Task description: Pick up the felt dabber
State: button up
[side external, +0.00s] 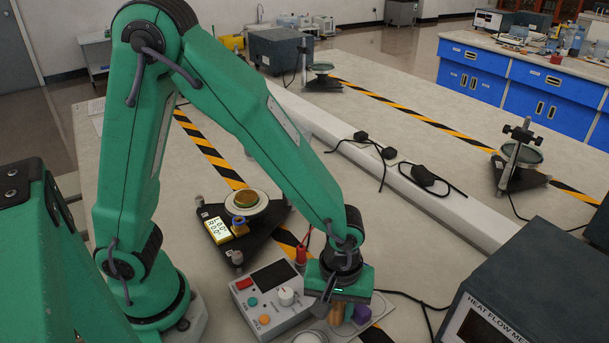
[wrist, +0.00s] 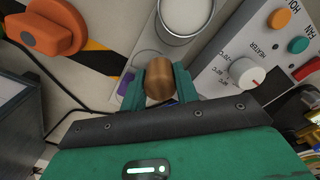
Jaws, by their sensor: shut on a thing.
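A brown, copper-toned cylinder (wrist: 159,82) sits between the two green fingers of my gripper (wrist: 160,88) in the wrist view. The fingers are shut on its sides. It looks smooth, and I cannot tell from its look alone whether it is the felt dabber. In the side view the brown cylinder (side external: 337,315) shows below my gripper (side external: 339,308), near the picture's bottom edge. A purple piece (side external: 362,314) is just to the right of the gripper. In the wrist view the purple piece (wrist: 125,84) is partly hidden by the left finger.
A control box (side external: 272,300) with a white knob stands close to the gripper's left. A round metal-rimmed vessel (wrist: 188,12) is near the cylinder. A heat flow meter (side external: 530,290) stands at right. A black stand (side external: 265,221) is farther back. Cables cross the pale bench.

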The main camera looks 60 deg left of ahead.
jog(key=r, duration=0.3)
jog(key=shift+s+d, duration=0.25)
jog(key=shift+s, duration=0.15)
jog(key=s+d+r, duration=0.4)
jog(key=s+r, duration=0.2)
jog(key=s, duration=0.3)
jog(key=shift+s+d+r, duration=0.15)
jog(key=shift+s+d, duration=0.05)
jog(key=shift+s, duration=0.2)
jog(key=shift+o, duration=1.3)
jog(key=shift+c, duration=0.9)
jog(key=shift+w, duration=0.15)
jog(key=m, duration=0.5)
send_near(334, 309)
jog(key=w+a+r, duration=0.2)
jog(key=w+a, duration=0.2)
jog(key=w, duration=0.2)
jog(key=w+a+r+m, duration=0.1)
jog(key=w+a+m, duration=0.1)
jog(key=w+a, duration=0.2)
jog(key=w+a+r+m, duration=0.1)
jog(key=w+a+m, duration=0.1)
jog(key=a, duration=0.9)
jog(key=shift+w+a+r, duration=0.2)
jog(key=shift+w+r, duration=0.2)
jog(key=shift+w, duration=0.45)
